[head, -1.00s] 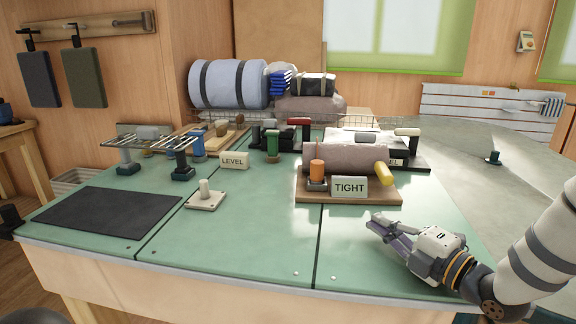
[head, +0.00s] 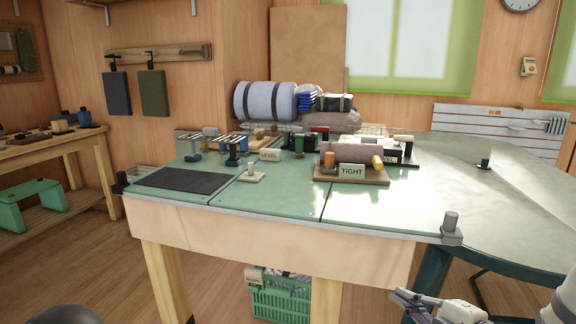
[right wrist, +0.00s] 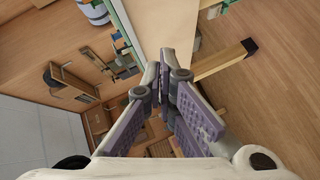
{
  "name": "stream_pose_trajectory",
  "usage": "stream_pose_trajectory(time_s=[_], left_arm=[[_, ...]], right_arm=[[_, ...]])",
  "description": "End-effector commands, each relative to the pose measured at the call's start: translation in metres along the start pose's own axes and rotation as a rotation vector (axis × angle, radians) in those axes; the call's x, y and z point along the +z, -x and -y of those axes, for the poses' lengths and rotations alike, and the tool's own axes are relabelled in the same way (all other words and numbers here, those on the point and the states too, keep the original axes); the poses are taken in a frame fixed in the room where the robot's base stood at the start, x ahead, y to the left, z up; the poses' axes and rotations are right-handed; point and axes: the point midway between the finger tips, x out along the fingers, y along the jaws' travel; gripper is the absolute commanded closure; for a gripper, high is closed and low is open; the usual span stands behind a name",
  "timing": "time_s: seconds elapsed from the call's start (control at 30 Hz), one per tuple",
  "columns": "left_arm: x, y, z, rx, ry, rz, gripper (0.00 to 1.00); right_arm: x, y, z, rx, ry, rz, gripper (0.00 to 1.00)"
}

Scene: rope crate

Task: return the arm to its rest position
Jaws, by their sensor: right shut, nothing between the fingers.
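My right gripper (head: 418,298) is at the lower right of the head view, in front of the table's edge and below its top. In the right wrist view its purple-padded fingers (right wrist: 165,88) meet at the tips, with nothing between them. The gripper touches no object. My left gripper is not in the head view.
The green-topped table (head: 290,207) carries a black mat (head: 182,180), a white-knobbed block (head: 251,175) and a board with a TIGHT sign (head: 352,171). A green crate (head: 282,302) stands underneath. A grey round-edged table (head: 500,190) adjoins at right. Floor is open at front left.

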Motion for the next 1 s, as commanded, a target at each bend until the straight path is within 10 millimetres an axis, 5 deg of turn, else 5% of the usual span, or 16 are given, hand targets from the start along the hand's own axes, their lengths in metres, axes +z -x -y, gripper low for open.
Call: stream_pose_trajectory(time_s=[0.17, 0.3, 0.43, 0.53, 0.67, 1.0], left_arm=[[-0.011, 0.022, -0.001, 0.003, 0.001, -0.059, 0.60], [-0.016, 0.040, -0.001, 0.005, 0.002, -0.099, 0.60], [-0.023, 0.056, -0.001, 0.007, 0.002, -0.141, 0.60], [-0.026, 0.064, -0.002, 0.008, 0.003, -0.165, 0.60], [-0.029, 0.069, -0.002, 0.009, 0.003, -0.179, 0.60], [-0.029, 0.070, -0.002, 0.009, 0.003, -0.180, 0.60]], right_arm=[[-0.010, 0.052, 0.115, -0.304, -0.471, 0.236, 1.00], [-0.028, 0.138, 0.211, -0.534, -0.861, 0.567, 1.00], [-0.055, 0.241, 0.273, -0.669, -1.150, 0.960, 1.00], [-0.075, 0.310, 0.295, -0.704, -1.280, 1.235, 1.00], [-0.090, 0.363, 0.305, -0.700, -1.352, 1.461, 1.00], [-0.094, 0.378, 0.308, -0.693, -1.369, 1.527, 1.00]])
